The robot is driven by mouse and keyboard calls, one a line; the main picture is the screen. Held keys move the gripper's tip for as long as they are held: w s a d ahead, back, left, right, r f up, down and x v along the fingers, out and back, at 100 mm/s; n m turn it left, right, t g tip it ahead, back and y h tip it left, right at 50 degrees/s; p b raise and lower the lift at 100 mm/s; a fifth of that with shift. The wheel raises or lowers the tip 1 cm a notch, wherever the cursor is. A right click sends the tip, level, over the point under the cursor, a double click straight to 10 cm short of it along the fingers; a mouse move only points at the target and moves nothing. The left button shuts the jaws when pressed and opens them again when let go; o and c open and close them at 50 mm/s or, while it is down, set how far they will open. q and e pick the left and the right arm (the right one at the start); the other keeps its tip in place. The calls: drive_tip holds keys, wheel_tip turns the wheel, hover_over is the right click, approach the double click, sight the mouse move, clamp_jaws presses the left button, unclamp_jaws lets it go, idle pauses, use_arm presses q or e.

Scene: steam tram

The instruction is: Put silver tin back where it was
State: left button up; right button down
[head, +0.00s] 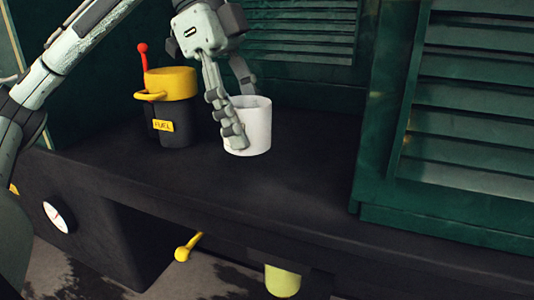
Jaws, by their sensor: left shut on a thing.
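The silver tin (257,128) is a pale, light grey open-topped cylinder. It is upright at the dark ledge, right of the fuel container; I cannot tell whether its base touches the ledge. My left gripper (240,118) comes down from above and is shut on the tin. One finger lies along the tin's near left outside; the other is partly hidden behind or inside the rim. My right gripper is not in view.
A black fuel container (167,125) with a yellow top and red-knobbed lever stands close left of the tin. Green louvred panels (468,100) rise behind and at right. The dark ledge (270,190) is clear in front. A yellow lever (184,252) and a dial (57,217) are lower down.

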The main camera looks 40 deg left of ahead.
use_arm(q)
drive_tip(key=w, duration=0.1)
drive_tip(key=w+f, duration=0.2)
drive_tip(key=shift+w+d, duration=0.3)
drive_tip(key=shift+w+f, duration=0.1)
drive_tip(key=shift+f, duration=0.25)
wheel_tip(320, 180, down, 3)
drive_tip(key=shift+f+b, duration=0.2)
drive_tip(key=shift+b, duration=0.25)
drive_tip(key=shift+f, duration=0.1)
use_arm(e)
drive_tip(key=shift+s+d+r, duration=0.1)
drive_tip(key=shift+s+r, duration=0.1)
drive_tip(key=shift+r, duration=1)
use_arm(q)
drive_tip(key=o, duration=1)
drive_tip(key=shift+f, duration=0.1)
drive_tip(key=shift+c, duration=0.2)
drive_tip(key=shift+o, duration=1.1)
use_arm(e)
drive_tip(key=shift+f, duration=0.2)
